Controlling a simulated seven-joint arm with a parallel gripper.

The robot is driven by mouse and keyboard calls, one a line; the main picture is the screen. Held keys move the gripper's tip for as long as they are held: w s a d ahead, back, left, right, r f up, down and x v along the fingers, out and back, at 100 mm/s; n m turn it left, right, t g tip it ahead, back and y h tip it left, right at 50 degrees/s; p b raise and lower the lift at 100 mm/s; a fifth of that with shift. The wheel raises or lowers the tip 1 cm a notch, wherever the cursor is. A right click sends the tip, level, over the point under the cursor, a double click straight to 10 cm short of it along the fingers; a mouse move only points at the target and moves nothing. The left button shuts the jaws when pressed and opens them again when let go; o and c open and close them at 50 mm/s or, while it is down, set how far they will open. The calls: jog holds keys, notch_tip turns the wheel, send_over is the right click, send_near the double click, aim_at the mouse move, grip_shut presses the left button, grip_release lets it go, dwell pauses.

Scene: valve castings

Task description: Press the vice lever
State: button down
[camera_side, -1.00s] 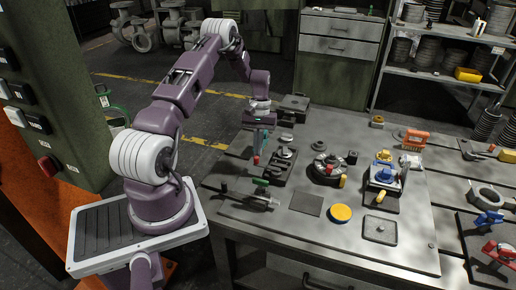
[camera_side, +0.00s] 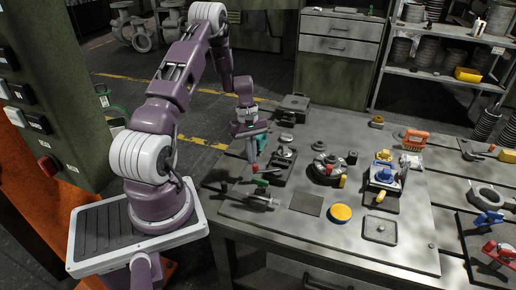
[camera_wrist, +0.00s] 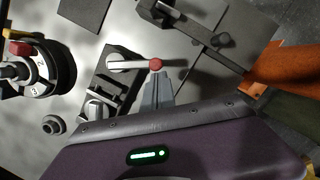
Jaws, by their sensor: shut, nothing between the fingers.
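The vice (camera_side: 281,172) is a dark block with grey metal parts at the left of the bench. Its lever (camera_wrist: 128,66) is a grey bar with a red ball knob; the knob (camera_side: 255,168) shows at the vice's left side in the side view. My gripper (camera_side: 253,158) is shut and empty, pointing down just above the knob. In the wrist view the fingertips (camera_wrist: 157,76) meet the knob's near edge. I cannot tell for certain whether they touch it.
A round dial fixture (camera_side: 328,170) stands to the right, with a blue and yellow valve (camera_side: 383,173) beyond. A yellow disc (camera_side: 341,213) and a flat tray (camera_side: 380,230) lie near the front.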

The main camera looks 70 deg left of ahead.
aim_at(256, 169)
jog(key=d+n, duration=0.1)
jog(key=s+d+n, duration=0.1)
jog(key=n, duration=0.1)
jog(key=shift+t, duration=0.3)
jog(key=shift+s+d, duration=0.2)
jog(key=shift+d, duration=0.85)
jog(key=shift+d+n, duration=0.6)
jog(key=shift+d, duration=0.65)
jog(key=shift+w+d+n+t, duration=0.2)
jog(key=shift+d+n+t, duration=0.2)
jog(key=shift+d+n, duration=0.45)
jog(key=shift+w+d+n+t+y, duration=0.15)
jog(key=shift+n, duration=0.65)
jog(key=shift+w+d+n+t+y, duration=0.1)
jog(key=shift+w+n+t+y, duration=0.05)
jog(key=shift+n, duration=0.6)
jog(key=v, duration=0.7)
